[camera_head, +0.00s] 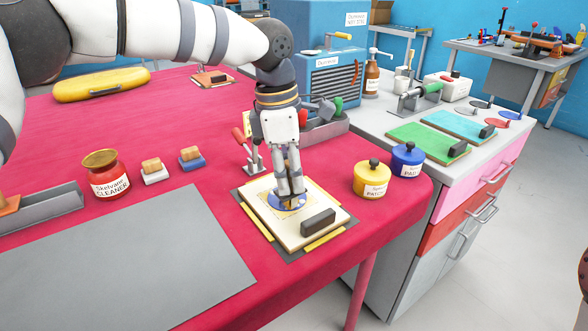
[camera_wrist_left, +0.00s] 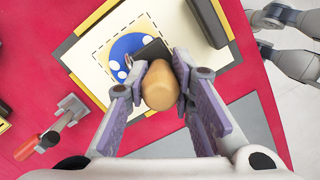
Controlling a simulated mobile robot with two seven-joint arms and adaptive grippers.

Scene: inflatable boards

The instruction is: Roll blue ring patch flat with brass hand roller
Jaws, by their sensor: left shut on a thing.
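My left gripper (camera_wrist_left: 160,78) points down over the patch and is shut on a tan, rounded wooden handle (camera_wrist_left: 161,88), apparently the hand roller's. A dark part beyond the handle covers one edge of the patch in the left wrist view. The brass roller itself is mostly hidden, and I cannot tell if it touches the patch. Grey fingers at the wrist view's upper right look like my right gripper (camera_wrist_left: 262,33); their opening is unclear.
A dark block (camera_head: 318,222) stands on the board's near right part. A red-handled clamp (camera_head: 250,155) is at its far edge. Yellow (camera_head: 371,181) and blue (camera_head: 407,161) pots stand to the right. A grey mat (camera_head: 130,260) and red cleaner jar (camera_head: 106,178) are left.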

